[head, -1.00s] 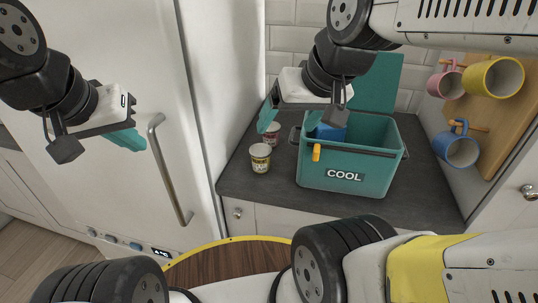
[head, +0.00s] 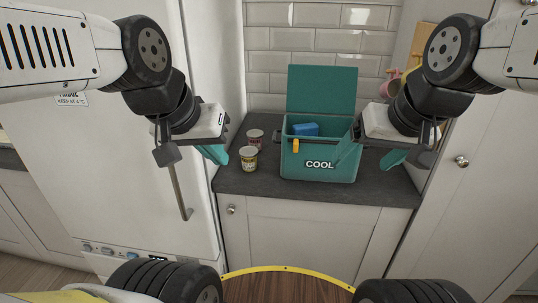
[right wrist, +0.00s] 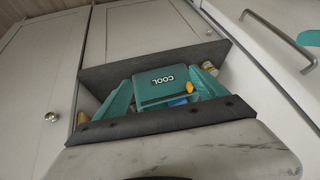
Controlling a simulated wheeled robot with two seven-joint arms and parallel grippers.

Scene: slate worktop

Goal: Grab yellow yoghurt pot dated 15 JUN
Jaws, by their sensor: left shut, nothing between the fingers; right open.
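Two yoghurt pots stand on the slate worktop left of the cool box. The front pot (head: 248,158) has a pale yellow-green label; the rear pot (head: 255,138) looks reddish. Their dates are too small to read. My left gripper (head: 219,155) is shut and empty, in front of the fridge and left of the pots in the head view. My right gripper (head: 371,155) is open and empty, its teal fingers overlapping the right side of the box in view. In the right wrist view, its open fingers (right wrist: 163,92) frame the box, and part of a pot (right wrist: 209,66) shows.
The teal cool box (head: 318,172) marked COOL stands open, its lid (head: 322,90) raised at the back. A blue object (head: 305,129) is inside, and a yellow-orange latch (head: 295,146) is at the front. The fridge handle (head: 182,195) is at left; mugs hang at right.

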